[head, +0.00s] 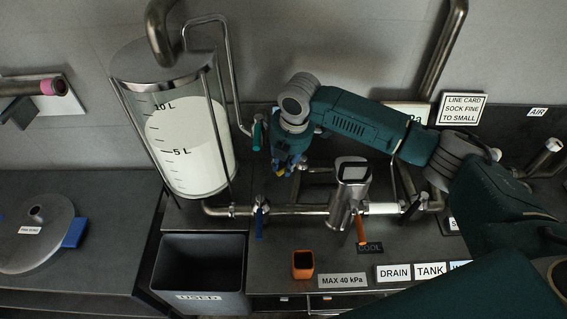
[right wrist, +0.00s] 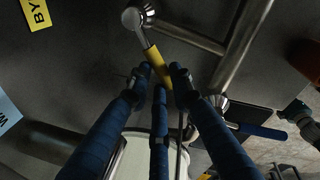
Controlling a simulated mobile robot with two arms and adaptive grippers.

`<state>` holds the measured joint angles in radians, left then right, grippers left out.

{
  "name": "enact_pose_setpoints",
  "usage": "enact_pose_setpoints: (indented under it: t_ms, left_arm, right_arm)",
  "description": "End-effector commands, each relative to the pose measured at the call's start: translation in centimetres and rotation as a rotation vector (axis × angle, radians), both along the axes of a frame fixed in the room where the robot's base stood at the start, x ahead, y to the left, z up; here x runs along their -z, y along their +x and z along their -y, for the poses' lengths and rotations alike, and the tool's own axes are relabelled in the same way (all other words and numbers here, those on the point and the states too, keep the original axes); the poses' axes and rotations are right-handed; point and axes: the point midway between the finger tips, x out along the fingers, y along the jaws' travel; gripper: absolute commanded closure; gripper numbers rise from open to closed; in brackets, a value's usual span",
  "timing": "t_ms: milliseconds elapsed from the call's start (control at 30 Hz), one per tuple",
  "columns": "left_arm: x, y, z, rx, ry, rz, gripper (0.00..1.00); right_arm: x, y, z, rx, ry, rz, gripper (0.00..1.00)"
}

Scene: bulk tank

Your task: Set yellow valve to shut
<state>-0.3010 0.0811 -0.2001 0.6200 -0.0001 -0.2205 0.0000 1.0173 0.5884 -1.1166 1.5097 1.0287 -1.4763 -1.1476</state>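The yellow valve handle (right wrist: 157,65) shows in the right wrist view as a short yellow lever on a metal stem with a round metal end. In the head view only a bit of yellow (head: 280,172) shows by my right gripper (head: 290,165), which hides the rest. In the right wrist view the blue fingers of my right gripper (right wrist: 159,75) reach to the handle, with one fingertip on each side and a third near its lower end. I cannot tell whether they press on it. My left gripper is not in view.
The clear tank (head: 190,150) with white liquid stands left of my right gripper. A blue-handled valve (head: 260,215) and an orange-handled valve (head: 361,230) are on the pipe nearer the front. A grey bin (head: 200,270) and an orange cup (head: 303,264) stand in front.

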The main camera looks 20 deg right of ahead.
Motion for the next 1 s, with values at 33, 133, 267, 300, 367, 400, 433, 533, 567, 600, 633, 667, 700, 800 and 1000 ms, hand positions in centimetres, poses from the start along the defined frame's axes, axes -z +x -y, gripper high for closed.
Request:
enact_pose_setpoints:
  t_ms: [33,133,267,300,367,400,433,533,567,600,633,667,700,800,1000]
  left_arm:
    - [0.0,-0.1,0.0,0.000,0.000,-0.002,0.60]
    - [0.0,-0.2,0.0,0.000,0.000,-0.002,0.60]
    - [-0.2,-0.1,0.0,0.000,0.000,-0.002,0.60]
    - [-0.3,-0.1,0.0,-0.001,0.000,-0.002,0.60]
    - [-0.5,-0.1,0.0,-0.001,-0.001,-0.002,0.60]
    - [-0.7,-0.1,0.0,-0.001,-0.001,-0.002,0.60]
    - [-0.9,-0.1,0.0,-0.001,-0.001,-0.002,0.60]
    - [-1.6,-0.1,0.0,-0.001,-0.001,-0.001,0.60]
    - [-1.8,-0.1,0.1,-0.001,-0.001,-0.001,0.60]
    - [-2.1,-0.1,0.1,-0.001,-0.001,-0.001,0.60]
    - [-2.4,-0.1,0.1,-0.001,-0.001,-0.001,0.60]
    - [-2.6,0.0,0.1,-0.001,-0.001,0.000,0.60]
    - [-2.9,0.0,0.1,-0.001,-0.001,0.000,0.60]
    - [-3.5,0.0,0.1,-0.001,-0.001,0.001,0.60]
    - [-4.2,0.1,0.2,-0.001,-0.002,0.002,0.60]
  right_arm:
    - [-0.1,0.0,0.0,0.000,0.000,0.000,1.00]
    - [-0.1,0.0,0.0,-0.001,0.000,0.000,1.00]
    - [-0.1,-0.1,0.0,-0.009,0.000,0.000,1.00]
    - [-0.2,-0.1,0.1,-0.016,0.001,0.001,1.00]
    - [-0.2,-0.2,0.1,-0.033,0.001,0.001,1.00]
    - [-0.3,-0.3,0.1,-0.045,0.002,0.000,1.00]
    - [-0.3,-0.4,0.2,-0.058,0.001,0.001,1.00]
    - [-0.4,-0.7,0.3,-0.112,0.001,-0.001,1.00]
    - [-0.4,-0.8,0.4,-0.132,0.001,-0.001,1.00]
    - [-0.5,-1.0,0.4,-0.160,0.002,-0.001,1.00]
    - [-0.5,-1.1,0.5,-0.184,0.002,0.000,1.00]
    - [-0.5,-1.3,0.6,-0.208,0.002,-0.001,1.00]
    - [-0.5,-1.4,0.7,-0.242,0.003,-0.001,1.00]
    - [-0.4,-1.7,0.9,-0.335,0.002,0.000,1.00]
    - [-0.3,-2.3,1.7,-0.520,0.002,0.001,1.00]
